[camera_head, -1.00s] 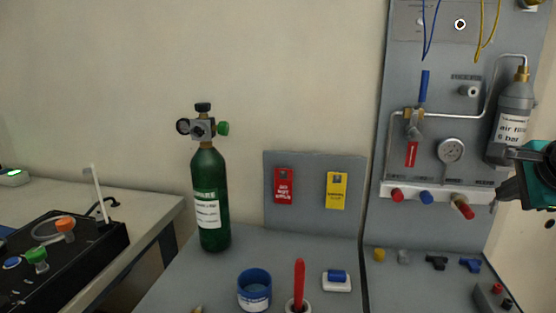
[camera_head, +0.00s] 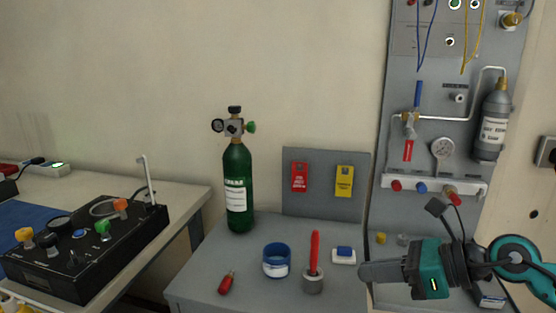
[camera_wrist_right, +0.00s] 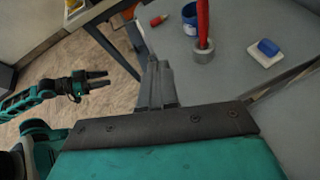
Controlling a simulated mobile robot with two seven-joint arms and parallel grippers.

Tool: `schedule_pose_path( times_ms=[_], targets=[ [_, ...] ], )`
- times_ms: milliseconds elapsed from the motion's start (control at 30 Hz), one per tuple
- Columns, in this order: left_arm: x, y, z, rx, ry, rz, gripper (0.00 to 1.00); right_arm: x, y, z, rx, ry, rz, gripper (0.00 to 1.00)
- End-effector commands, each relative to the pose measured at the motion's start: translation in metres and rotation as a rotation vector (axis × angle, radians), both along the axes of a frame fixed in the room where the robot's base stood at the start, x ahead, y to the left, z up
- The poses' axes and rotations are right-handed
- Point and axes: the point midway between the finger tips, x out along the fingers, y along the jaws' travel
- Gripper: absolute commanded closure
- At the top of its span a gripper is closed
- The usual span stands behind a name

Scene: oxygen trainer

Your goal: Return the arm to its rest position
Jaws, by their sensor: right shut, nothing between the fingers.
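My right gripper (camera_head: 366,272) is at the lower right in the head view, its fingers pointing left and together with nothing between them. It is in front of the panel and to the right of the red-handled tool in its round holder (camera_head: 313,283). Its closed fingers also show in the right wrist view (camera_wrist_right: 158,68), over the bench edge. My left gripper (camera_wrist_right: 106,80) shows only in the right wrist view, at the left over the floor, its fingers apart and empty.
A wall panel carries a grey bottle (camera_head: 493,125) and gauge (camera_head: 442,149). A black case (camera_head: 85,260) sits left.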

Motion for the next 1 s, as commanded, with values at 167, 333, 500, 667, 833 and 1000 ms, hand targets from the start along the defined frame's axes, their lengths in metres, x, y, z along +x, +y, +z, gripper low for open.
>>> schedule_pose_path(
  times_ms=[167,333,500,667,833,1000],
  targets=[
    [-0.003,0.005,0.007,0.009,0.010,0.011,0.57,-0.011,0.050,0.003,0.733,0.398,-0.200,1.00],
    [-0.010,0.007,0.011,0.014,0.019,0.014,0.57,-0.011,0.038,-0.032,1.359,0.833,-0.546,1.00],
    [-0.013,0.010,0.018,0.020,0.018,0.018,0.57,-0.044,0.011,-0.122,1.906,1.272,-1.026,1.00],
    [-0.014,0.015,0.019,0.029,0.022,0.024,0.57,-0.103,0.007,-0.197,2.231,1.559,-1.430,1.00],
    [-0.015,0.018,0.020,0.033,0.018,0.030,0.57,-0.141,0.013,-0.230,-2.082,-1.485,1.446,1.00],
    [-0.016,0.018,0.019,0.033,0.020,0.029,0.57,-0.148,0.015,-0.236,-2.039,-1.461,1.435,1.00]
  ],
)
